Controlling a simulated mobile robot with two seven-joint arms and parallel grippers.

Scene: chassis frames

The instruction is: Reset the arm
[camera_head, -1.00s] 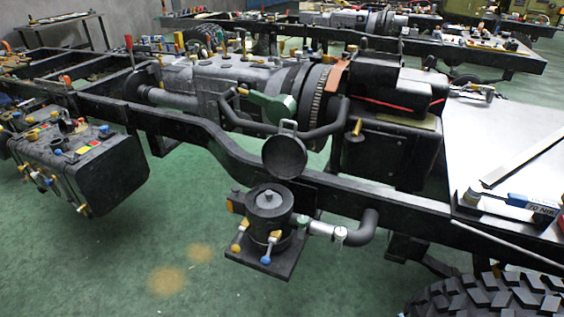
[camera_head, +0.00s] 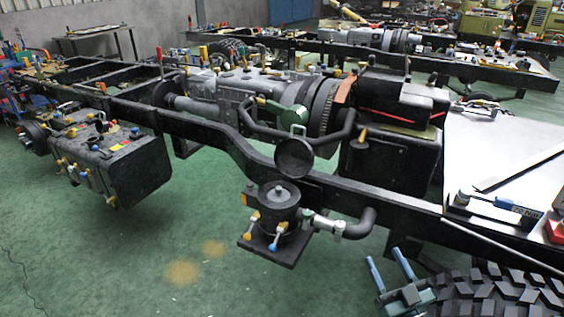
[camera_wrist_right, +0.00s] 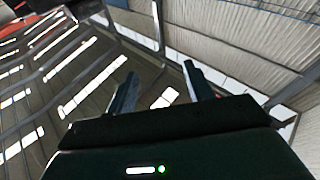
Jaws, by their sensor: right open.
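My right gripper (camera_head: 391,272) shows at the bottom right of the head view, in front of the black tyre. Its two blue-grey fingers stand apart and point up and to the left, with nothing between them. In the right wrist view the same gripper (camera_wrist_right: 160,95) is open and empty. Behind its fingers that view shows only the hall's ceiling lights, beams and corrugated wall. My left gripper is not in the head view.
The black chassis frame (camera_head: 405,205) runs across the head view, carrying an engine (camera_head: 215,90). A black filter canister (camera_head: 272,208) hangs at its near side. The tyre (camera_head: 490,297) is at bottom right. A grey plate (camera_head: 500,140) lies at right. Green floor (camera_head: 130,270) is clear at lower left.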

